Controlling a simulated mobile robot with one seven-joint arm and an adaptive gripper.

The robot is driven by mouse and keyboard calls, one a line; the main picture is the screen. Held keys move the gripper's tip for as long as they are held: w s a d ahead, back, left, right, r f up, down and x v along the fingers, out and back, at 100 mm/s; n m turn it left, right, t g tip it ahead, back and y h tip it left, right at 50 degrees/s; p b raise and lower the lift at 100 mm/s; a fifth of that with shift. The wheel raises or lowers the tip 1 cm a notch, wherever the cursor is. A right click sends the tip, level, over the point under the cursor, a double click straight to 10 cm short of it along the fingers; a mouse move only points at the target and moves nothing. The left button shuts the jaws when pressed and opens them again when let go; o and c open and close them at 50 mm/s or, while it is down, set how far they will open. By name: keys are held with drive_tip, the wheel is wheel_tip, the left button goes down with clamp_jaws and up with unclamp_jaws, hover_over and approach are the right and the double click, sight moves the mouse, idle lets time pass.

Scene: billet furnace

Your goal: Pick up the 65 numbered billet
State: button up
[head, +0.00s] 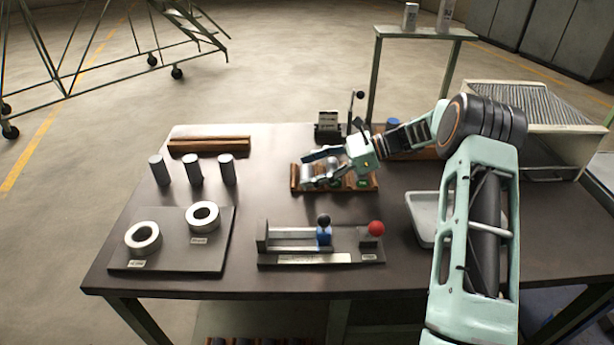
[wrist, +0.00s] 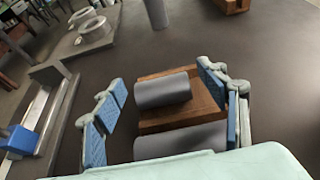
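My gripper (head: 312,168) is over a wooden rack (head: 360,186) in the middle of the table. In the wrist view my gripper (wrist: 164,88) is open, its blue-padded fingers wide apart. Between and below them, two grey cylindrical billets lie on the rack (wrist: 155,73): a farther billet (wrist: 163,90) and a nearer billet (wrist: 182,142), partly hidden by my gripper's body. I cannot tell whether a finger touches either one. Three grey billets stand upright on the table's left: one (head: 157,170), another (head: 193,169) and a third (head: 227,169). No number 65 is readable on any billet.
A plate with two metal rings (head: 200,240) lies front left. A slide fixture with a red knob (head: 376,228) is at the front middle. A lever device (head: 328,126) stands behind the rack. A pale tray (head: 428,222) is at right, partly behind my arm.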

drive_tip(key=c, duration=1.5)
drive_tip(key=shift+r, duration=0.1)
drive_tip(key=shift+c, duration=0.5)
drive_tip(key=shift+r, duration=0.1)
